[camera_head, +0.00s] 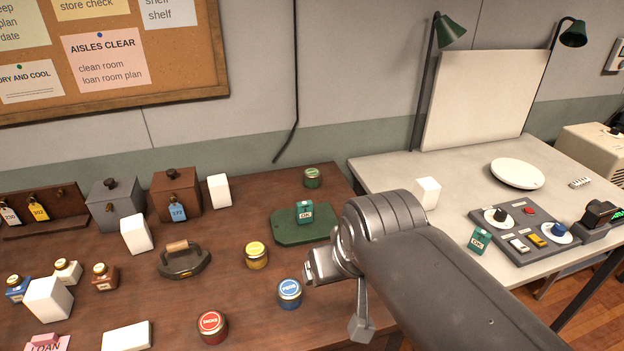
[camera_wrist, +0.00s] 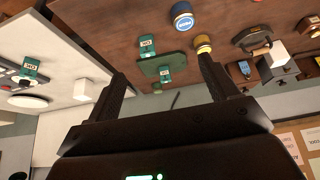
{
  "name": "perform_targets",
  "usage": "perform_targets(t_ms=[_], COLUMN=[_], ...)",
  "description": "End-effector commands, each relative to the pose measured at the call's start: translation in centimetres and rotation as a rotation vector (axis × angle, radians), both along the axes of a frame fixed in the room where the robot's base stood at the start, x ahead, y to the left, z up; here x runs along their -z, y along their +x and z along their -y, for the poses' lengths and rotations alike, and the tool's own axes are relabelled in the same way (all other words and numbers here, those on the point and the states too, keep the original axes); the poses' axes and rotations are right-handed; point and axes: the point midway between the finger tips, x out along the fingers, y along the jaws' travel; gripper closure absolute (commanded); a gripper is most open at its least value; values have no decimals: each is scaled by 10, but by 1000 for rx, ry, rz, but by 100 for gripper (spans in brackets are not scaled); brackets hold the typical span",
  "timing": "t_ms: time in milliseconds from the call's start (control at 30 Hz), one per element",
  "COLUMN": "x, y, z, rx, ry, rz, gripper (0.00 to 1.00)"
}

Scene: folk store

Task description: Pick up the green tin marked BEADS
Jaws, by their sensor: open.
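A small round green tin (camera_head: 312,177) stands near the back edge of the brown table, behind a green mat (camera_head: 290,236); its label is too small to read. In the wrist view, which is upside down, a small green tin (camera_wrist: 157,87) shows beyond the mat (camera_wrist: 152,66). My gripper (camera_wrist: 162,76) is open with nothing between its fingers, well above the table. In the head view my arm hides most of it. A red tin (camera_head: 212,327) at the front carries a label I cannot read surely.
A green box (camera_head: 304,212) stands on the mat. A yellow tin (camera_head: 256,256) and a blue tin (camera_head: 289,294) stand in front of it. An iron (camera_head: 184,261) and white blocks are to the left. A pale desk (camera_head: 400,167) with a control panel (camera_head: 535,226) is right.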

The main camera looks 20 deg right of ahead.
Motion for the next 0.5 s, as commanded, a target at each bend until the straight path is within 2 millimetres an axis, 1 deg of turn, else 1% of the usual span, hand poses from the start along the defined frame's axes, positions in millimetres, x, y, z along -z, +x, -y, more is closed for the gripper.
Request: perform_targets(t_ms=[67, 167, 267, 300, 367, 500], x=[-5, -17, -29, -34, -39, -47], y=[11, 37, 71, 85, 107, 159], z=[1, 2, 5, 6, 8, 14], rx=[0, 0, 0, -1, -4, -6], ry=[-2, -6, -10, -12, -14, -19], rz=[-3, -4, -4, -4, -3, -1], gripper=[21, 21, 21, 21, 21, 21])
